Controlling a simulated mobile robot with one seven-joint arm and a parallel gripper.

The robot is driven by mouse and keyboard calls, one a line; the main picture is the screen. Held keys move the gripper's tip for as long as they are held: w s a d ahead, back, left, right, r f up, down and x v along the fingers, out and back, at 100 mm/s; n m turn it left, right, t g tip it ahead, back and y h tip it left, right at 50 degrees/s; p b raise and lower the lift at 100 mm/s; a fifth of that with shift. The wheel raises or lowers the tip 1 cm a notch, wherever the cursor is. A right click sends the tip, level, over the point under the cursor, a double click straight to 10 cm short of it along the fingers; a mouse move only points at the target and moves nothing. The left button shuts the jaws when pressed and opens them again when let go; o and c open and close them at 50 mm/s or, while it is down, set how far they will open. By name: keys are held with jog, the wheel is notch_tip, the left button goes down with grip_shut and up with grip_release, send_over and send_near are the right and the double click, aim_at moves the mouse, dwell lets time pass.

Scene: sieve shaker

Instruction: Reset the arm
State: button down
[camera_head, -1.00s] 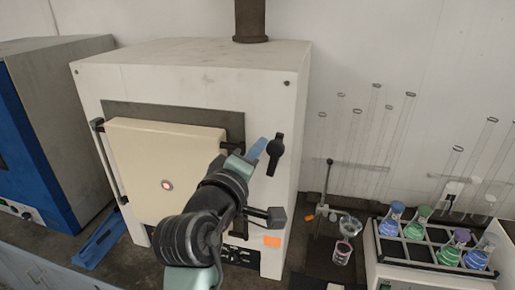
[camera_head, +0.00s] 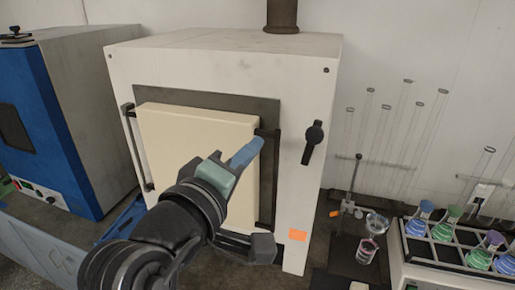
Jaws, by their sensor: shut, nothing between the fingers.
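My gripper (camera_head: 252,148), with blue fingers and a teal wrist piece, is shut and empty. It appears in front of the right edge of the cream door (camera_head: 185,140) of a white box-shaped furnace (camera_head: 315,90). I cannot tell whether the fingertips touch the door or its dark frame. The black handle (camera_head: 314,143) on the furnace front is to the right of the fingers, apart from them in the picture. My dark arm reaches up from the lower left and hides the lower part of the door.
A blue and grey cabinet (camera_head: 75,120) stands at left. At right are a rack of coloured flasks (camera_head: 420,247), tall glass tubes (camera_head: 412,130), a small stand (camera_head: 352,190) and a glass beaker (camera_head: 366,251). A dark pipe (camera_head: 282,15) rises behind the furnace.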

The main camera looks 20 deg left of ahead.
jog(key=s+d+r+m+t+b, duration=0.1)
jog(key=s+d+r+m+t, duration=0.2)
jog(key=r, duration=0.4)
jog(key=s+d+r+m+t+y+b, duration=0.1)
jog(key=s+d+r+m+t, duration=0.2)
jog(key=s+d+r+m, duration=0.1)
jog(key=s+d+r+m+t+y+b, duration=0.1)
jog(key=s+d+r+m+t, duration=0.3)
jog(key=r, duration=0.5)
jog(key=shift+s+d+r+m+b, duration=0.3)
jog(key=shift+d+m, duration=0.2)
jog(key=shift+d, duration=0.25)
jog(key=shift+w, duration=0.1)
